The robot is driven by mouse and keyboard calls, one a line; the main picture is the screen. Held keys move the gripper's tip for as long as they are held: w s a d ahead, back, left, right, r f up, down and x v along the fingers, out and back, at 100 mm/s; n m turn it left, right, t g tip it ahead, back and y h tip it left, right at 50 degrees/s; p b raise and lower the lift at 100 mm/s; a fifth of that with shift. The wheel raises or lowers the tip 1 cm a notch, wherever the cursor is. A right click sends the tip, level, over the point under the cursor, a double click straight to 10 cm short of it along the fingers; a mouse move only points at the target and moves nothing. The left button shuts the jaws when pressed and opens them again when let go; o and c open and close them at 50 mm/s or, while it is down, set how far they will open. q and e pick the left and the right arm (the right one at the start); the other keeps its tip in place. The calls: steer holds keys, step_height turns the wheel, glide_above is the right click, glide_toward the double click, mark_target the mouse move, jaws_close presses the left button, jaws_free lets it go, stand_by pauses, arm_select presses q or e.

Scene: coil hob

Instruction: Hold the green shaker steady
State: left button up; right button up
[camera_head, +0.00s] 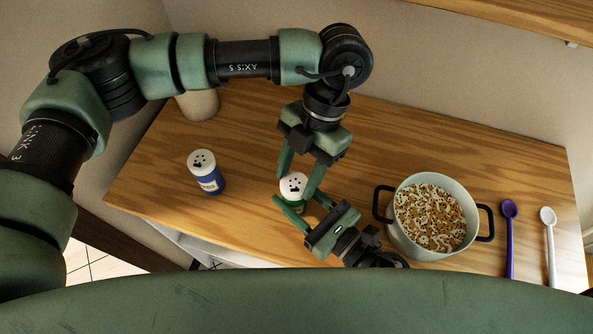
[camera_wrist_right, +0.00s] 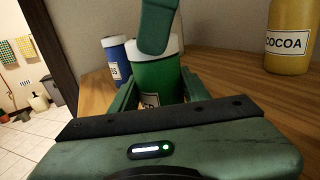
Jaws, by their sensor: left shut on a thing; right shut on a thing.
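The green shaker (camera_head: 297,207) has a white top with dark holes and stands upright on the wooden counter in the head view. My left gripper (camera_head: 296,183) reaches down from above, its fingers on either side of the shaker's top, shut on it. My right gripper (camera_head: 295,202) comes in from the lower right and is shut on the shaker's body. In the right wrist view the green shaker (camera_wrist_right: 152,75) stands between my right gripper's fingers (camera_wrist_right: 159,90). A finger of my left gripper hides part of its white top and front there.
A blue shaker (camera_head: 208,180) with a white top stands to the left. A pot (camera_head: 397,232) of small pale and brown pieces stands to the right, near my right gripper. A purple spoon (camera_head: 510,235) and a white spoon (camera_head: 550,245) lie beyond. A yellow cocoa container (camera_wrist_right: 288,38) shows in the wrist view.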

arm_select(q)
steer(key=shift+s+d+m+t+y, duration=0.1)
steer(key=shift+m+t+y, duration=0.45)
steer(key=shift+m, duration=1.45)
steer(key=o, duration=1.4)
steer(key=v, duration=1.2)
steer(key=shift+s, duration=0.2)
